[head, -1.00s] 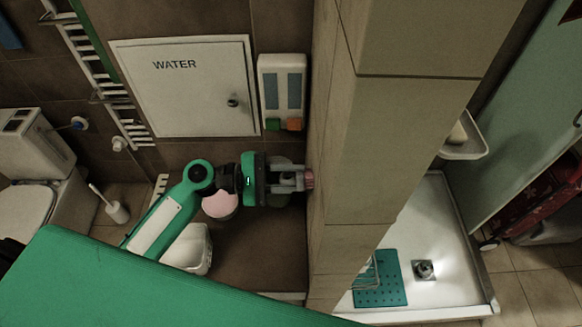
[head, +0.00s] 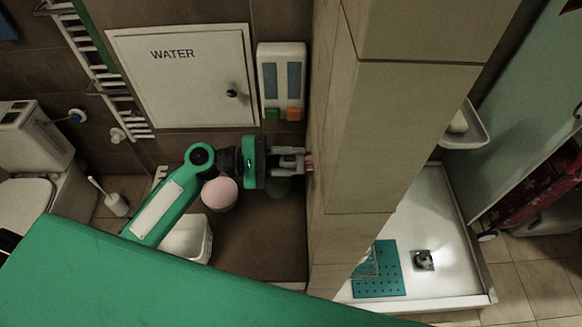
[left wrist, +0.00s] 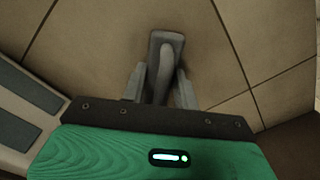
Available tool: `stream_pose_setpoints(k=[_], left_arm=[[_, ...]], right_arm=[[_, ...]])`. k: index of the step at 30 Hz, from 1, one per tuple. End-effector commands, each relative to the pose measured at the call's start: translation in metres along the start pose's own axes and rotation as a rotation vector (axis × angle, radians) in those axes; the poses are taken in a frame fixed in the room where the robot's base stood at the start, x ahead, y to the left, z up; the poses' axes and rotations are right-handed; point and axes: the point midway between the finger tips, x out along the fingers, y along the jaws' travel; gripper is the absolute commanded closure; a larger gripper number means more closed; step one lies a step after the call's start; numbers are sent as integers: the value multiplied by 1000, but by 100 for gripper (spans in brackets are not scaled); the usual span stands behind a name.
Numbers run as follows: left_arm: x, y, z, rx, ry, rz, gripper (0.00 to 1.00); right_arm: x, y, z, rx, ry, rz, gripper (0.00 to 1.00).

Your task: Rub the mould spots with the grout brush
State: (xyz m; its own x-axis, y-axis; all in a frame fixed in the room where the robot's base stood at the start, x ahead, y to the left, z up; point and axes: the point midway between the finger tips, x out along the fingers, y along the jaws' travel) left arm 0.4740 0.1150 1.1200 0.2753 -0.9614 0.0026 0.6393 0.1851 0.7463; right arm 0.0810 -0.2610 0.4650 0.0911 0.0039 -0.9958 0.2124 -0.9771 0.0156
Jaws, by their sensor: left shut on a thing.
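My left gripper (head: 301,161) is shut on the grout brush, with its fingers on either side of the handle. In the left wrist view the grey brush (left wrist: 160,45) points at the tiled wall, its handle between the fingers. In the head view a small pinkish part of the brush (head: 310,161) is at the side face of the tiled pillar (head: 322,190); whether it touches cannot be told. The gripper and brush cover part of that face. I can make out no mould spots in either view. My right gripper is not in view.
A white WATER door (head: 185,80) and a wall dispenser (head: 281,80) are above the gripper. A pink-topped round thing (head: 219,193) and a white bin (head: 188,240) are below the arm. Right of the pillar is a shower tray (head: 440,220) with a teal mat (head: 376,268).

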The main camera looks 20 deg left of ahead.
Motion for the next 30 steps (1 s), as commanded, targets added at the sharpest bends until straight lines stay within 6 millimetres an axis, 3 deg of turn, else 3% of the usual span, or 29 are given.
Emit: stream_pose_setpoints(k=[16,26,30], left_arm=[[-2,24,-28,0,0,0,91],[-3,26,-29,-1,0,0,91],[-13,25,-30,0,2,0,91]], right_arm=[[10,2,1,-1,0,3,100],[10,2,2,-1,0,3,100],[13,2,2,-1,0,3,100]])
